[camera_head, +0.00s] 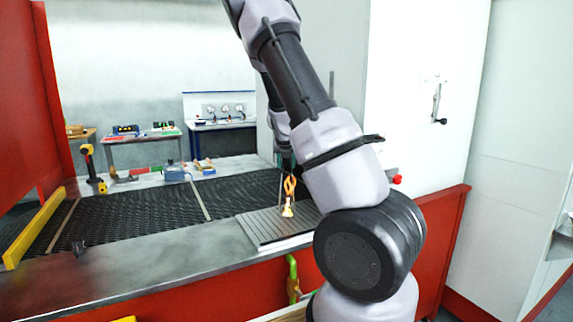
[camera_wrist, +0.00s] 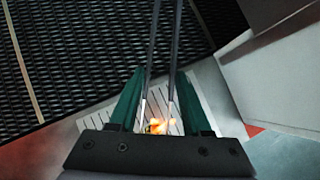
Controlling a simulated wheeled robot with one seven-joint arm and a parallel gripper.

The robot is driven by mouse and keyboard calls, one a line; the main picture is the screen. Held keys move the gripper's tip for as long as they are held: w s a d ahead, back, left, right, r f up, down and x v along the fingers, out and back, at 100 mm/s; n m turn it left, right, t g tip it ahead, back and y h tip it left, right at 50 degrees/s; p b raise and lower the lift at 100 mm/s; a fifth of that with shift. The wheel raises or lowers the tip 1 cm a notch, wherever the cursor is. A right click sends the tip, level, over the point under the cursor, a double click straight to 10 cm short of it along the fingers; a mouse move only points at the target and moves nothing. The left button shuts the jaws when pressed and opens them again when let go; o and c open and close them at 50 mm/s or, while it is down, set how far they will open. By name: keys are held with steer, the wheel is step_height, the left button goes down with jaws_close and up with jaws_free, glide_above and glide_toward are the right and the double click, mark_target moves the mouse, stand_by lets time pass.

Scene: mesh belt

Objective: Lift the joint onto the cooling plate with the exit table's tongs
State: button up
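The joint (camera_head: 288,208) shows as a small yellow and orange glowing piece over the ribbed cooling plate (camera_head: 262,229). In the wrist view the glowing joint (camera_wrist: 158,126) lies near the lower ends of the tongs, in front of the pale slatted plate (camera_wrist: 207,100). I cannot tell whether it touches the plate or whether the tongs grip it. The tongs (camera_wrist: 149,68) are two thin grey bars passing between the green fingers of my gripper (camera_wrist: 160,78). The fingers appear closed against both bars. In the head view my arm mostly hides the gripper.
The dark mesh belt (camera_head: 150,212) runs left of the plate. A yellow bar (camera_head: 35,228) crosses its left end. Small tools and a blue-grey box (camera_head: 174,174) sit on the far ledge. A white cabinet (camera_head: 415,90) and red panel (camera_head: 445,235) stand on the right.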

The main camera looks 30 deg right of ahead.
stand_by(0.4)
step_height(320, 180, up, 10)
stand_by(0.6)
